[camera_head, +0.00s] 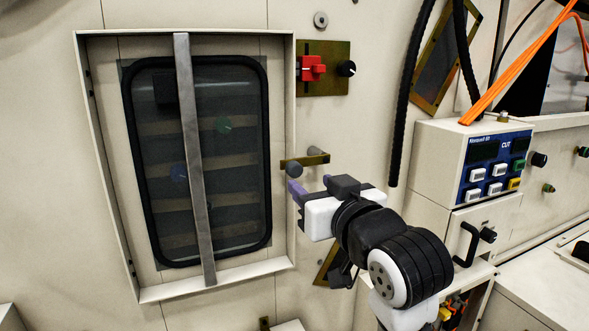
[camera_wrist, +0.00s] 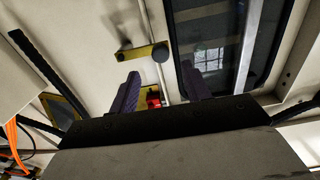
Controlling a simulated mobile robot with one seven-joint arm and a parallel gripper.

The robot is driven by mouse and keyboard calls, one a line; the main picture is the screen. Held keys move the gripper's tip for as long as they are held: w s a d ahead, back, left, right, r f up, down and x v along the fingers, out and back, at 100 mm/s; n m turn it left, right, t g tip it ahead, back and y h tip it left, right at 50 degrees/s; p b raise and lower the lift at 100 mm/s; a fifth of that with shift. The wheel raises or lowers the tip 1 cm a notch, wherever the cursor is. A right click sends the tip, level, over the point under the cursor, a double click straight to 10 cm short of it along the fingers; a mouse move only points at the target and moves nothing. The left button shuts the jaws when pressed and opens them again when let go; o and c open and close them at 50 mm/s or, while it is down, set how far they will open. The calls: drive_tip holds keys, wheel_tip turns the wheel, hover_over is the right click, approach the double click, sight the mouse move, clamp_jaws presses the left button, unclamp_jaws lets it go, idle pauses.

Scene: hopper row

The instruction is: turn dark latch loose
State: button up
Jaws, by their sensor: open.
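The dark latch looks like a brass bar (camera_head: 304,160) with a dark round knob (camera_head: 294,170) at its near end, beside the right edge of the window frame. The bar lies roughly level and its left end overlaps the frame's edge. A second post (camera_head: 315,151) shows at its other end. My gripper (camera_head: 309,184) is open and empty just below the latch, its purple fingers apart. In the wrist view the knob (camera_wrist: 160,52) lies just beyond and between the fingertips (camera_wrist: 160,70), apart from them as far as I can tell.
A framed dark window (camera_head: 235,150) with a grey upright bar (camera_head: 194,150) across it is left of my gripper. Above is a red switch (camera_head: 312,68) on a brass plate. A black hose (camera_head: 405,95) and a control box (camera_head: 485,160) stand to the right.

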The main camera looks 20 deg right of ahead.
sight(297, 172)
drive_tip(key=w, duration=0.8)
drive_tip(key=shift+w+a+p, duration=0.2)
drive_tip(key=shift+p, duration=0.15)
clamp_jaws()
